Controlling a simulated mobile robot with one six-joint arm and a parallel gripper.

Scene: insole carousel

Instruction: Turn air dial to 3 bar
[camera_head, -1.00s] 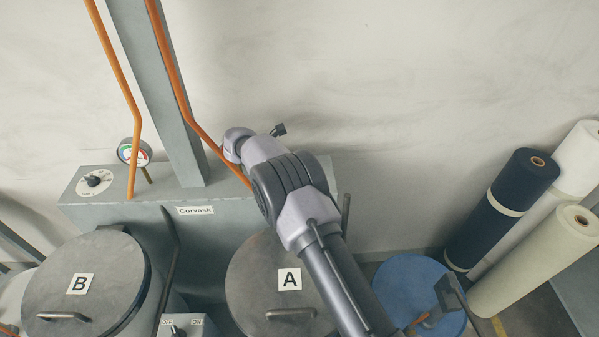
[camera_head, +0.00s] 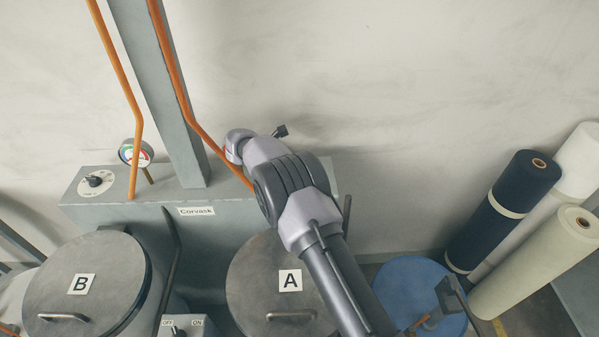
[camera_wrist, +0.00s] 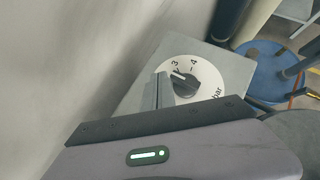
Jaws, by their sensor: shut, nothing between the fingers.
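The air dial (camera_wrist: 186,88) is a dark round knob on a white plate marked 3, 4 and "bar", seen in the wrist view. A white pointer line on the knob points close to the 3; I cannot tell if it is exactly on the mark. My gripper (camera_wrist: 163,76) is shut and empty, with its grey fingers just left of the knob, overlapping its plate in the picture; I cannot tell if they touch the knob. In the head view my arm hides the gripper and this dial.
A grey box (camera_head: 240,189) bears another dial (camera_head: 95,181) at its left and a round gauge (camera_head: 136,152). Lidded pots B (camera_head: 105,265) and A (camera_head: 260,265) stand in front. A blue drum (camera_head: 405,285) and rolls are at right.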

